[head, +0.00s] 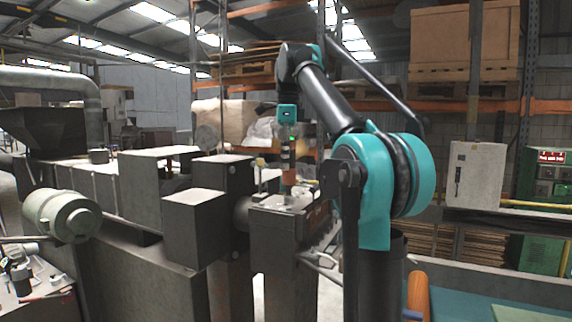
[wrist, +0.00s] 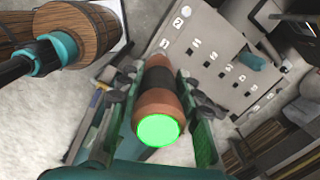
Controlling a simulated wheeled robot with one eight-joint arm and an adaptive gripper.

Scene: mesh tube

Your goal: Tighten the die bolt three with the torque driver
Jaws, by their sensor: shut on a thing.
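My gripper (wrist: 155,84) is shut on a copper-brown cylinder with a dark band and a bright green end, which looks like the torque driver (wrist: 152,103). The green fingers lie along both sides of it. In the head view, my gripper (head: 289,150) hangs pointing down above a grey machine block (head: 285,222) with pale parts on top. In the wrist view, a pale panel (wrist: 205,45) with the marks 1 and 2 and several small dark slots lies beyond the driver. I cannot make out die bolt three or whether the driver touches anything.
Grey machine blocks (head: 195,225) stand left of my arm. A round pale green motor (head: 62,215) is farther left. A white cabinet (head: 474,175) stands at the right.

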